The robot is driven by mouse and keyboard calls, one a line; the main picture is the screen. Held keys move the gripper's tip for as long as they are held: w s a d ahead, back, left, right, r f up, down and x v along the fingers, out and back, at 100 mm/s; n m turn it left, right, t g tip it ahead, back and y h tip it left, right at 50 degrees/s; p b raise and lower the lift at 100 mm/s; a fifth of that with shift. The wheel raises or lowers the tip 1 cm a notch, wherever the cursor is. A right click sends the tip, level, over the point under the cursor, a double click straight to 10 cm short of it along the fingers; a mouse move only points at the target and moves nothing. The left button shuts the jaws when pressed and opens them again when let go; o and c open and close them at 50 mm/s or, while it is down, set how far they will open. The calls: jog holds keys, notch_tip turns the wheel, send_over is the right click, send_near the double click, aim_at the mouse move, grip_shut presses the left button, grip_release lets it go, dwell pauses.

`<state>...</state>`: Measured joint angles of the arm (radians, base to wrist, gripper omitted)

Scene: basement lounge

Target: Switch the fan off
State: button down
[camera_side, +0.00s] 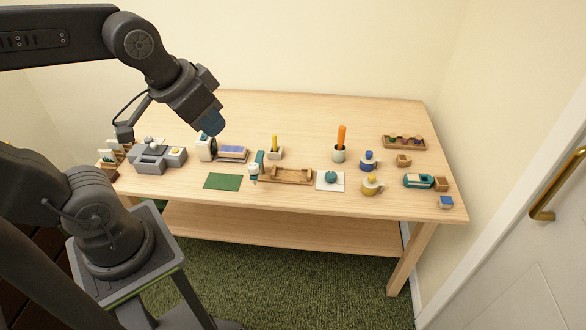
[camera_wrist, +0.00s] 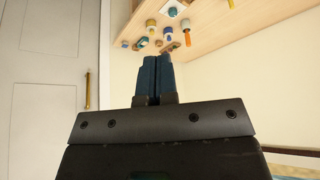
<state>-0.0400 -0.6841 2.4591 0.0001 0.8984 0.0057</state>
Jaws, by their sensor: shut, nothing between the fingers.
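In the wrist view the blue fingers (camera_wrist: 152,78) are together and hold nothing. The fan cannot be picked out in the wrist view.
The wooden table (camera_side: 300,115) has a clear back area. A grey machine (camera_side: 153,159) stands left of the white device.

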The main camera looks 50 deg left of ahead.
jog(key=shift+s+d+f, duration=0.15)
jog(key=shift+s+d, duration=0.3)
jog(key=shift+s, duration=0.3)
jog(key=w+a+f+n+g+y, duration=0.1)
jog(key=w+a+f+n, duration=0.1)
jog(key=w+a, duration=0.55)
jog(key=w+a+f+n+y, duration=0.1)
jog(key=w+a+f+n, duration=0.3)
jog(key=a, duration=0.6)
jog(key=a+f+n+g, duration=0.1)
jog(key=a+f, duration=0.2)
jog(key=a, duration=0.6)
jog(key=a+f+n, duration=0.1)
jog(key=a+f, duration=0.3)
jog(key=a, duration=0.6)
jog(key=shift+s+a+n+g, duration=0.15)
jog(key=shift+s+n+g, duration=0.15)
jog(key=shift+g, duration=0.1)
